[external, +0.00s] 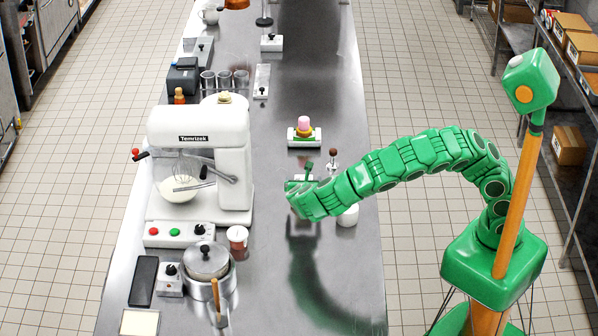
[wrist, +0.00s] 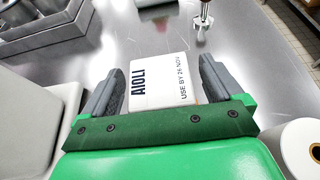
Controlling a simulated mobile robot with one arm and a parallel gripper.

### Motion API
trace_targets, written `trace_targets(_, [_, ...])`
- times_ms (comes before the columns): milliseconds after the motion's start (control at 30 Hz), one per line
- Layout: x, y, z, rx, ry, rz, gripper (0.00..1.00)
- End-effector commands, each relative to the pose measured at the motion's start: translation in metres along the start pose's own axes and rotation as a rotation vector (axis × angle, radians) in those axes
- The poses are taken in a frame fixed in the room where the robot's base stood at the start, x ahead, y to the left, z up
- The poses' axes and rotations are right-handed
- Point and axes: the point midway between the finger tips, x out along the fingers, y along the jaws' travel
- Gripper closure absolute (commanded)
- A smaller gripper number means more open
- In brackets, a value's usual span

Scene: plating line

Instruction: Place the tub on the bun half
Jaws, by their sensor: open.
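The white tub (wrist: 160,80), marked AIOLI with a use-by date, stands between the two grey fingers of my gripper (wrist: 158,78) in the wrist view. Narrow gaps seem to show beside it; I cannot tell whether either finger touches it. My gripper also shows in the external view (external: 301,187), low over the steel counter, open, and its green body hides most of the tub. Farther along the counter, a small stack (external: 304,130) with a pink top and yellow-brown layers sits on a white and green base. I cannot make out the bun half for certain.
A white roll (external: 348,215) stands just right of my gripper, also in the wrist view (wrist: 300,148). A small dark-topped metal tool (external: 333,160) stands behind it. The white mixer (external: 222,160) is on the left.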

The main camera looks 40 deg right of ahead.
Motion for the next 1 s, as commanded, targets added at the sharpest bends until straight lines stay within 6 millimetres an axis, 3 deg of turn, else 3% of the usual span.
trace_targets(167, [-0.001,0.000,0.003,0.001,0.000,0.001,0.06])
trace_targets(367, [-0.019,0.001,0.003,0.002,0.000,0.004,0.06])
trace_targets(800, [-0.096,0.002,0.002,0.001,0.001,0.006,0.06])
trace_targets(1000, [-0.117,0.000,0.002,0.000,-0.001,-0.001,0.06])
